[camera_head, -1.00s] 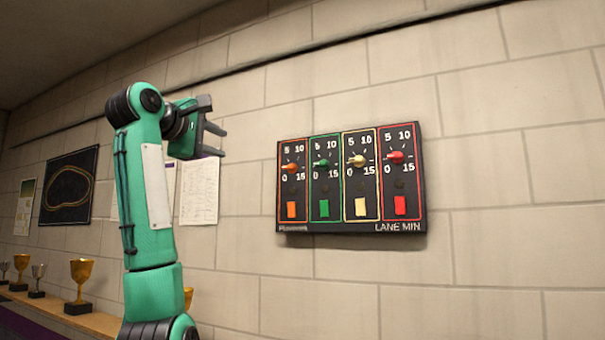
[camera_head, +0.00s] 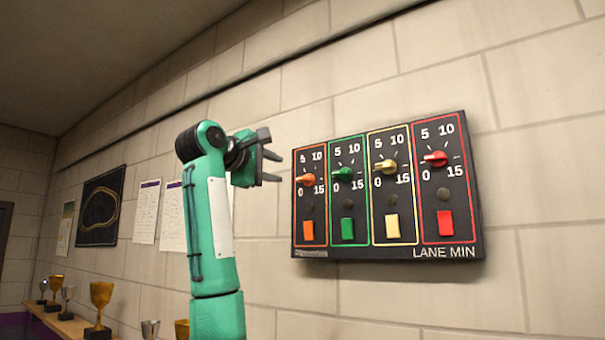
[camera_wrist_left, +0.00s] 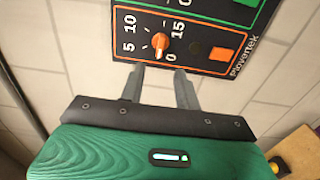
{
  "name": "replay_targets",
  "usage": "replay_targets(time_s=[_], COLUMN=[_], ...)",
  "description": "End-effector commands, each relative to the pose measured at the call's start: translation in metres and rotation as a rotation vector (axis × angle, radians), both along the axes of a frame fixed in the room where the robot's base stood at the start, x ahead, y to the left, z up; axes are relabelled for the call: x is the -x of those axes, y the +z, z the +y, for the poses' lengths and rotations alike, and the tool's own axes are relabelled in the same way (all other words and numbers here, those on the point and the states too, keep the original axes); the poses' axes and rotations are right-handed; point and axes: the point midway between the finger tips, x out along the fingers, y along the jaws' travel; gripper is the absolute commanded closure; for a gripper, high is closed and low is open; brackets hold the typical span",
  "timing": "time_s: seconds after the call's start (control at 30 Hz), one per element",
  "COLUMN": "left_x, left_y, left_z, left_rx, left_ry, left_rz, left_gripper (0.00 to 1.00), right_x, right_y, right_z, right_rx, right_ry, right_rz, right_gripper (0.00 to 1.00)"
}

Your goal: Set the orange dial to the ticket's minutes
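The orange dial (camera_head: 307,179) is on the leftmost, orange-framed section of the black wall panel (camera_head: 400,254). Its scale reads 0, 5, 10, 15, and its pointer faces left, between 0 and 5. In the left wrist view the dial (camera_wrist_left: 161,43) is just beyond the fingertips. My left gripper (camera_head: 275,167) is left of the panel in the head view, apart from the dial. Its two fingers also show in the left wrist view (camera_wrist_left: 160,72), spread with nothing between them. My right gripper is not in view. I cannot make out a ticket with readable minutes.
Green (camera_head: 344,174), yellow (camera_head: 386,167) and red (camera_head: 435,159) dials sit to the right, each above a coloured button. An orange button (camera_head: 308,231) is below the orange dial. Papers (camera_head: 146,212) hang on the wall. Trophies (camera_head: 101,295) stand on a shelf at lower left.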

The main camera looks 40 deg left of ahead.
Motion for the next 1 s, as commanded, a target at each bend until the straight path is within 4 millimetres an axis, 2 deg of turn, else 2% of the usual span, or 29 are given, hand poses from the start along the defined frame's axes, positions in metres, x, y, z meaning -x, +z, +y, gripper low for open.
replay_targets(time_s=[0.03, 0.2, 0.5, 0.7, 1.0], left_x=[-0.012, -0.046, -0.092, -0.105, -0.107], left_y=[0.005, 0.005, 0.004, 0.001, 0.0], left_z=[0.001, 0.005, 0.01, 0.012, 0.012], left_rx=[0.001, 0.001, 0.0, 0.0, 0.0], left_ry=[0.0, -0.001, 0.0, 0.0, 0.0], left_rz=[0.006, 0.006, 0.004, 0.002, 0.001], left_gripper=[0.67, 0.67, 0.67, 0.67, 0.67], right_x=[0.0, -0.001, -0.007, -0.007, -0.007], right_y=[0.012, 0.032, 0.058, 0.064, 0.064], right_z=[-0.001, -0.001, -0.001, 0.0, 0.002], right_rx=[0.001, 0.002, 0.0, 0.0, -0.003], right_ry=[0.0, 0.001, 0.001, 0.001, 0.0], right_rz=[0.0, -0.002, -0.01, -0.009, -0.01], right_gripper=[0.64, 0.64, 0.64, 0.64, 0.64])
